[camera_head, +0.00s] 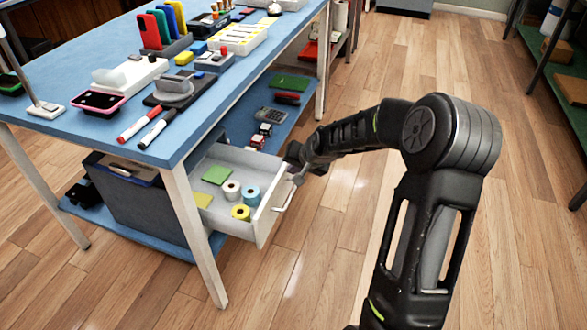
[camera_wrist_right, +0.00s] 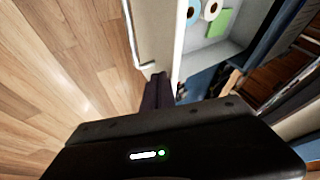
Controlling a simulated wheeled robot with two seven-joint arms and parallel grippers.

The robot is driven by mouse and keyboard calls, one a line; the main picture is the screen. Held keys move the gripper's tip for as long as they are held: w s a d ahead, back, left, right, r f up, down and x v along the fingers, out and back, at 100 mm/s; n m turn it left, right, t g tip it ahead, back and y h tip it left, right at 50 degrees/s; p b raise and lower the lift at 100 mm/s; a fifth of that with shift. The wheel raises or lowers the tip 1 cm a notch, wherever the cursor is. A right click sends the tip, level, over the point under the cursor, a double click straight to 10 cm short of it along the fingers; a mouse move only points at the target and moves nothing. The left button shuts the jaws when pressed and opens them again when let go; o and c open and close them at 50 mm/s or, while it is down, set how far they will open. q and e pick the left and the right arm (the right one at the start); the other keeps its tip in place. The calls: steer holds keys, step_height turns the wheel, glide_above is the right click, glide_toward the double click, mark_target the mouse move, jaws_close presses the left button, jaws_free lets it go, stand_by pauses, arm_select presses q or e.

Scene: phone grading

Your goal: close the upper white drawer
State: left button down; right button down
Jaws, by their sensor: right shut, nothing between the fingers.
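The upper white drawer (camera_head: 262,228) is pulled out from under the blue table in the head view. It holds several tape rolls, a green pad and a yellow pad. Its front panel carries a pale bar handle (camera_head: 290,190). My right gripper (camera_head: 296,174) is shut and empty at the far end of the drawer front, close to the handle. In the right wrist view the dark fingers (camera_wrist_right: 157,92) are together beside the white drawer front (camera_wrist_right: 152,35); I cannot tell whether they touch it. My left gripper is not in view.
The blue table (camera_head: 215,95) above the drawer carries phones, markers and trays. A table leg (camera_head: 195,235) stands left of the drawer. A lower blue shelf (camera_head: 278,112) holds small items. The wooden floor (camera_head: 330,250) right of the drawer is clear.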

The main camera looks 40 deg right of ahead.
steer(key=shift+w+a, duration=0.15)
steer(key=shift+w, duration=0.05)
stand_by(0.3)
